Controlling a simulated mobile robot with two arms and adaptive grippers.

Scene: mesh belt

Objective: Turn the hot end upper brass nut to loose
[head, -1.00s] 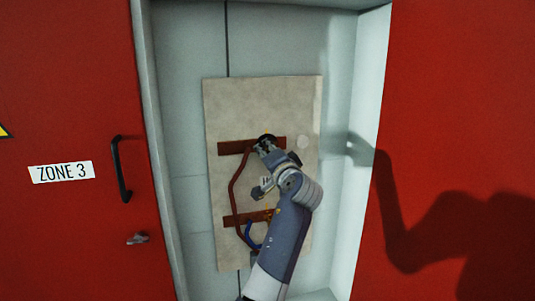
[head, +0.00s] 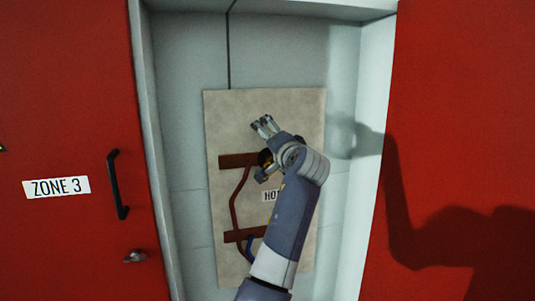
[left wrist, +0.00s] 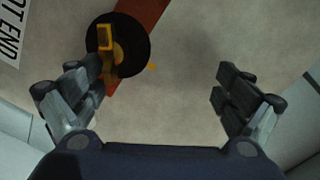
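The hot end panel is a beige board (head: 225,120) with a partly covered "HOT" label (head: 270,196); "OT END" shows in the left wrist view. The upper brass nut (left wrist: 118,50) sits on a black round disc (left wrist: 137,62), with a yellow tab (left wrist: 106,37) standing out from it. In the head view my arm mostly hides this disc (head: 265,157), at the upper red-brown bar. My left gripper (head: 264,125) is open and empty above that bar. In its wrist view (left wrist: 160,85), the nut lies beyond the left finger, outside the gap. My right gripper is not in view.
A lower red-brown bar (head: 243,235) and a bent red-brown pipe (head: 234,205) are on the board. The recess has pale side walls (head: 375,110). A red door with a black handle (head: 118,185) and a "ZONE 3" sign (head: 55,187) is at left.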

